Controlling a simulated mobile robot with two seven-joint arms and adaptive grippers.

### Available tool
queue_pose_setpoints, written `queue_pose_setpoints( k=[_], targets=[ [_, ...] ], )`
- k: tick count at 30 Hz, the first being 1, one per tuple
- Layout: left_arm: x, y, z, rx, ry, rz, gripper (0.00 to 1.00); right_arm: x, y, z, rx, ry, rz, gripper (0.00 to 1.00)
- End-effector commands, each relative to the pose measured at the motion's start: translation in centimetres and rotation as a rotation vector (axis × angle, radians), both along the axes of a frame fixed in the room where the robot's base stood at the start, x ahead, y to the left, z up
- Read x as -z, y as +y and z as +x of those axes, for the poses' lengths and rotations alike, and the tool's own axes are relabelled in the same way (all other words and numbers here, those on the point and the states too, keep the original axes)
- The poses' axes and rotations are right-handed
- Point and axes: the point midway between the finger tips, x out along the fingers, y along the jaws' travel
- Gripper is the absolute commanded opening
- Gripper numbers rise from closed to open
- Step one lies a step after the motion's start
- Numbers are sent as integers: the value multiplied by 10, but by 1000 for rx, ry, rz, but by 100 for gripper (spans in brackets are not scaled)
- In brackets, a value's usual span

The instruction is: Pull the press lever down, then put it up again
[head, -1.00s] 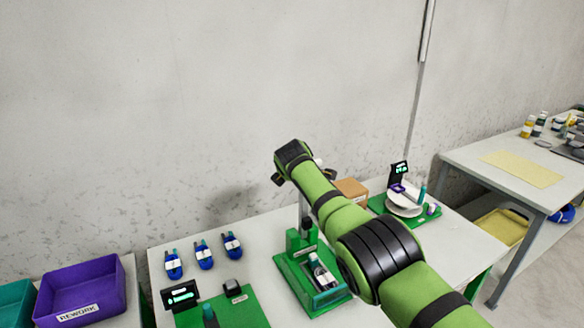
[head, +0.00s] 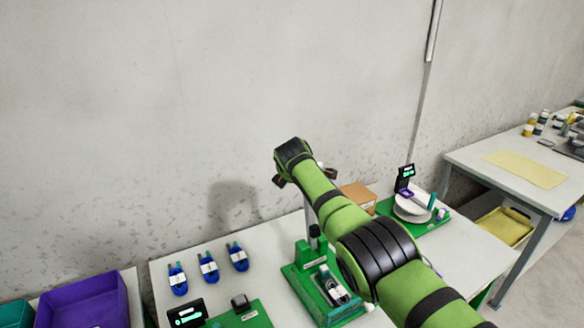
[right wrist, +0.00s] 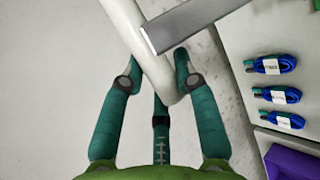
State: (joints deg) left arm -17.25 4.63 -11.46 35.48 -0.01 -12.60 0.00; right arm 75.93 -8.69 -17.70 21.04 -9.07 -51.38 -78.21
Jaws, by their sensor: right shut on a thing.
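The press (head: 303,277) has a green base and stands on the table, partly behind my right arm. Its grey upright shows above a black plunger. A dark coiled cable with a white label (head: 333,287) lies on the base. In the right wrist view, my right gripper (right wrist: 153,73) has its teal fingers closed around the white lever handle (right wrist: 128,30), next to a grey metal bar (right wrist: 190,22). In the head view the lever is mostly hidden by my arm, so its exact angle is unclear. My left gripper is not in view.
Several blue cable bundles (head: 208,266) lie left of the press. A small display (head: 187,314) stands front left. A cardboard box (head: 357,197) and a green station with a white dish (head: 413,207) stand to the right. The wall is close behind.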

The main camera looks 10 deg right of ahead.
Motion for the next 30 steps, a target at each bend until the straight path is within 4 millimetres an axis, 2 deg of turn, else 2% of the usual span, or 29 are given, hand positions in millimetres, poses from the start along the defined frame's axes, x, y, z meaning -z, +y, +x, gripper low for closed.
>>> queue_pose_setpoints(
  k=[2, 20, 21, 22, 23, 30],
  targets=[
    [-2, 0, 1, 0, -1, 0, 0, 8, -1, -4, 6, 30, 3, 0],
    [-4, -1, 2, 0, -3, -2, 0, 12, -2, -6, 7, 48, -2, 0],
    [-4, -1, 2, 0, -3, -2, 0, 12, -2, -6, 6, 48, -2, 38],
    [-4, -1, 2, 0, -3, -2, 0, 12, -2, -6, 6, 48, -2, 50],
    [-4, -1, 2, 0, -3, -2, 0, 12, -2, -6, 7, 48, -2, 56],
    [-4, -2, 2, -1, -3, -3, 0, 8, -3, -4, 5, 39, -7, 56]
  ],
)
